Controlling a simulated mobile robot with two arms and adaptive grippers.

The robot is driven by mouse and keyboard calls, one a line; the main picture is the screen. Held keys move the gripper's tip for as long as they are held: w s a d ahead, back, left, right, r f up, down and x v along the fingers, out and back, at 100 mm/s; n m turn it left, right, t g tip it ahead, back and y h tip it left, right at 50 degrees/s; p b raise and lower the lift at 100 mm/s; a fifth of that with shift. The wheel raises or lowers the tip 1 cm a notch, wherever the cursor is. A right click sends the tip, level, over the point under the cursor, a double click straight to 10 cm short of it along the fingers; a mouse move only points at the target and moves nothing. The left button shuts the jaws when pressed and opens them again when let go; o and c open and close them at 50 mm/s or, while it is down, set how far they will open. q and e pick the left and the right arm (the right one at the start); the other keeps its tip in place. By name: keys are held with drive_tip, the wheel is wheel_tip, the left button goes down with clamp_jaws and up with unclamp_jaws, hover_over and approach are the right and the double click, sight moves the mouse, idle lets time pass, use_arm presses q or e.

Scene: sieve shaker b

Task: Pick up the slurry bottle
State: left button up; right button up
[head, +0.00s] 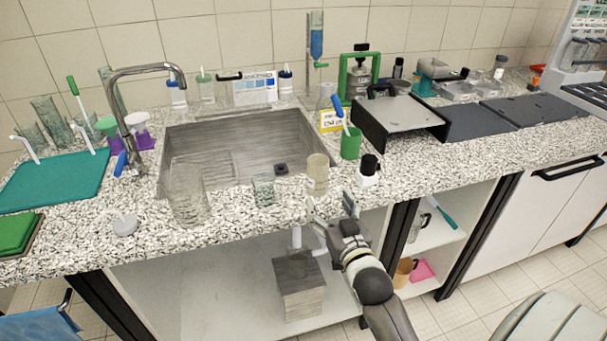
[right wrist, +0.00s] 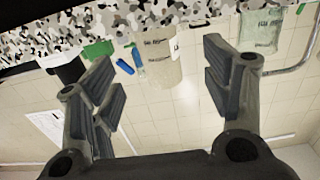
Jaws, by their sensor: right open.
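A beige cylindrical container (head: 317,176), which looks like the slurry bottle, stands upright on the speckled counter near its front edge, right of the sink. In the right wrist view it appears upside down as a pale bottle (right wrist: 158,62) with dark print, between and beyond the fingers. Its print is too small to read. My right gripper (head: 331,204) is open and empty at the counter's front edge, just in front of the bottle; it also shows in the right wrist view (right wrist: 160,75). My left gripper is not in view.
A white bottle with a black cap (head: 368,172) stands close right of the beige one. A small glass beaker (head: 263,189) and a large glass (head: 187,193) stand to the left. The sink (head: 235,150) lies behind. A green cup (head: 350,143) stands behind right.

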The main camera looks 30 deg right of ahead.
sight(321, 184)
drive_tip(key=x, duration=0.4)
drive_tip(key=shift+d, duration=0.1)
drive_tip(key=x, duration=0.1)
drive_tip(key=p+x, duration=0.1)
drive_tip(key=x, duration=0.3)
drive_tip(key=shift+w+d+r+p, duration=0.1)
drive_tip(key=shift+w+r+p, duration=0.15)
drive_tip(key=shift+p, duration=0.1)
drive_tip(key=shift+w, duration=0.15)
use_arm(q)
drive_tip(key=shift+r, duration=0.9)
use_arm(e)
drive_tip(key=shift+c, duration=0.5)
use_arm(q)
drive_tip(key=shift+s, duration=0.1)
use_arm(e)
drive_tip(key=c, duration=1.1)
drive_tip(key=shift+r, duration=0.2)
